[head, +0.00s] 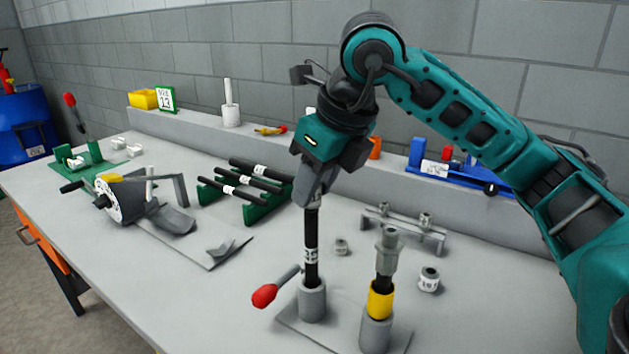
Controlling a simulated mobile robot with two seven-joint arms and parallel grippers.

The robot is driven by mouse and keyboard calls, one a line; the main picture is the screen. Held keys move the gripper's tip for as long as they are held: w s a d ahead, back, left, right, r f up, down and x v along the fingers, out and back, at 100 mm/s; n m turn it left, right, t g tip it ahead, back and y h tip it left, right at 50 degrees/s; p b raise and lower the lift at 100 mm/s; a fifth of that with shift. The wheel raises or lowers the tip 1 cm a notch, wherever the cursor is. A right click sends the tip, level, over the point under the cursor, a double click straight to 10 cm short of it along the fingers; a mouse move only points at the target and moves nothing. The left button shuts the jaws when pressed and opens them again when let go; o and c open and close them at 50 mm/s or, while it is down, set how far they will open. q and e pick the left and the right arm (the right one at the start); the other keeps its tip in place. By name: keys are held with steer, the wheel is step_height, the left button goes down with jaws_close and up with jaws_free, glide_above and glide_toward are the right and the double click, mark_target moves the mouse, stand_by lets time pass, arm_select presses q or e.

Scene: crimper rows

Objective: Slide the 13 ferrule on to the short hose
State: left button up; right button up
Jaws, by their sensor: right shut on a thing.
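A black hose (311,232) with a white label stands upright in a grey clamp cup (312,300) at the front of the bench; it looks like the short hose. My right gripper (315,195) is right above its top end, pointing down, and is shut on a small grey piece that looks like the ferrule. The fingers hide most of this piece, and I cannot tell whether it is around the hose end or only touching it. Its size mark is not readable. My left gripper is not in view.
A second cup (376,332) holds a yellow-banded hose (381,302) with a grey fitting (388,250) on top. Loose ferrules (429,280) (341,247) lie nearby. A red-knobbed lever (265,295), a green hose rack (265,212) and a crimper (125,198) stand left.

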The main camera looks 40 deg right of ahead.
mark_target(319, 196)
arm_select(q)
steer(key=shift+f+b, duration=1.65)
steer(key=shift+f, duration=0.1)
arm_select(e)
steer(key=shift+f, duration=1.95)
steer(key=o, duration=1.1)
arm_select(q)
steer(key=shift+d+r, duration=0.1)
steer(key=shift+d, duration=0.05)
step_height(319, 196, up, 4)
steer(key=p, duration=0.3)
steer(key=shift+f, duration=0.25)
arm_select(e)
steer(key=v, duration=1.3)
